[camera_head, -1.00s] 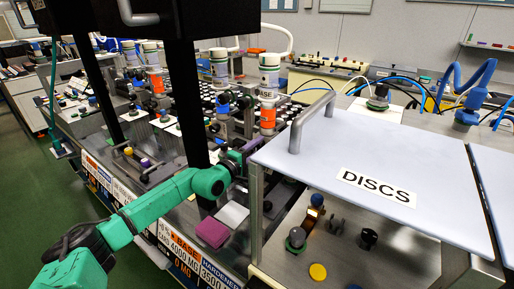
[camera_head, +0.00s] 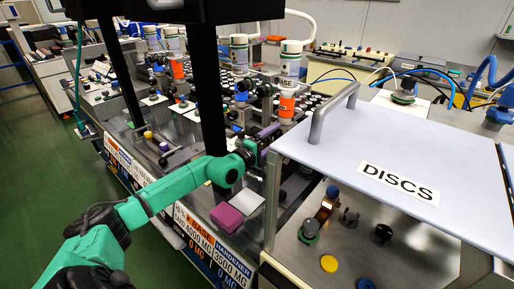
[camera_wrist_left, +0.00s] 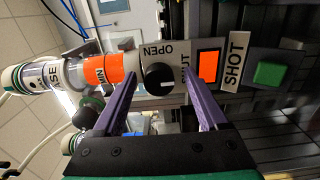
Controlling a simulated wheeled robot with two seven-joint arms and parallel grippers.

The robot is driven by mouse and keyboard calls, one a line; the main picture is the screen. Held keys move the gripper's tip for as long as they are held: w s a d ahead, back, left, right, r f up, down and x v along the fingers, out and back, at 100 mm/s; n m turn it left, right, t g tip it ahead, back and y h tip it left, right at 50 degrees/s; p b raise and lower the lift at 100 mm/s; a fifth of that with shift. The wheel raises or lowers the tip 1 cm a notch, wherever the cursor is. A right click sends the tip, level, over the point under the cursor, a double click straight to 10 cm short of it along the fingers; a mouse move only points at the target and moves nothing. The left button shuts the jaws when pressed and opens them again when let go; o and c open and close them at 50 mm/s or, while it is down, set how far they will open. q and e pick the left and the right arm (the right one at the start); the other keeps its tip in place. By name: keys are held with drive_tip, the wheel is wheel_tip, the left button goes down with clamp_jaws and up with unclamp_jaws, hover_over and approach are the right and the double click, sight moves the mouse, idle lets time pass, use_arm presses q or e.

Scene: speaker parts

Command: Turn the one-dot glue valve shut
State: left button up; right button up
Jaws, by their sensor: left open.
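My left gripper (camera_head: 264,134) has purple fingers and reaches toward the row of dispensers beside the disc cabinet. In the left wrist view its fingers (camera_wrist_left: 160,90) stand apart, with a round black knob (camera_wrist_left: 158,76) ahead between them. The knob carries a pale mark. An OPEN label sits above it, and a partly covered label ending in "UT" is at its right. I cannot tell whether the fingers touch the knob. An orange-banded bottle (camera_wrist_left: 45,76) joins the valve at the left. No dot mark is readable. My right gripper is out of view.
A cabinet with a white top marked DISCS (camera_head: 440,150) stands close to the right of my left arm. A purple block (camera_head: 226,217) lies below the gripper. In the left wrist view, a SHOT label and green button (camera_wrist_left: 270,74) sit right of the valve. Green floor is clear at left.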

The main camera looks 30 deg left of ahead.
use_arm(q)
drive_tip(key=s+a+p, duration=0.2)
drive_tip(key=s+p, duration=0.1)
drive_tip(key=s, duration=1)
drive_tip(key=shift+s, duration=0.3)
idle(0.3)
